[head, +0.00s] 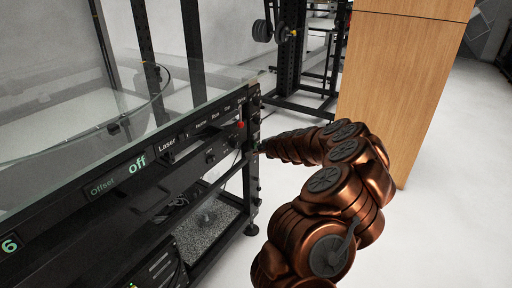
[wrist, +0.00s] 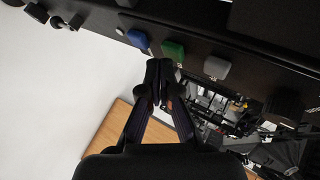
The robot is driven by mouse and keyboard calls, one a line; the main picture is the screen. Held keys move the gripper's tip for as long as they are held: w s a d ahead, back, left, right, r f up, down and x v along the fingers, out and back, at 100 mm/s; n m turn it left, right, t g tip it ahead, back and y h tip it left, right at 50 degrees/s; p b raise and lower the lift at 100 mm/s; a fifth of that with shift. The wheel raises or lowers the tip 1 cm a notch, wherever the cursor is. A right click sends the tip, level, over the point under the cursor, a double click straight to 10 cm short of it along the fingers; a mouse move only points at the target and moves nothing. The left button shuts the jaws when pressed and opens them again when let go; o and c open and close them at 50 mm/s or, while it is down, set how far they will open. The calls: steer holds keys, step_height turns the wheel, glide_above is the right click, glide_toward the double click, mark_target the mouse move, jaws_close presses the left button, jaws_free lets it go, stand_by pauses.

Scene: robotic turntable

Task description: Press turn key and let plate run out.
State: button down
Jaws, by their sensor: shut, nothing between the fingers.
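In the wrist view, a blue key (wrist: 138,39), a green key (wrist: 173,53) and a pale grey key (wrist: 217,67) stand in a row on the dark front panel. No label is readable there, so I cannot tell which is the turn key. My gripper (wrist: 159,65) is shut and empty, its tips just beside the green key; contact cannot be told. In the head view, my gripper (head: 265,147) is at the right end of the black panel (head: 75,200). Its small labels are hard to read. The plate is not clearly visible; a curved edge shows behind glass.
A glass pane (head: 165,130) rises along the panel's top edge. A red button (head: 240,124) is near the panel's right end. A display (head: 138,163) reads "off". A wooden cabinet (head: 395,85) stands behind my arm. The floor to the right is clear.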

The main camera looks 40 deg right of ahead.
steer(key=shift+w+a, duration=0.15)
steer(key=shift+w, duration=0.25)
stand_by(0.4)
steer(key=shift+s, duration=0.15)
steer(key=shift+s+d, duration=0.3)
steer(key=shift+s, duration=0.45)
steer(key=shift+s+d+p, duration=0.1)
steer(key=shift+s+d, duration=0.15)
steer(key=shift+s, duration=0.55)
steer(key=shift+s+d+p, duration=0.1)
steer(key=shift+s+d, duration=0.15)
steer(key=shift+s, duration=0.55)
steer(key=shift+s+d+p, duration=0.1)
steer(key=shift+s+d, duration=0.15)
steer(key=shift+s, duration=0.55)
stand_by(3.9)
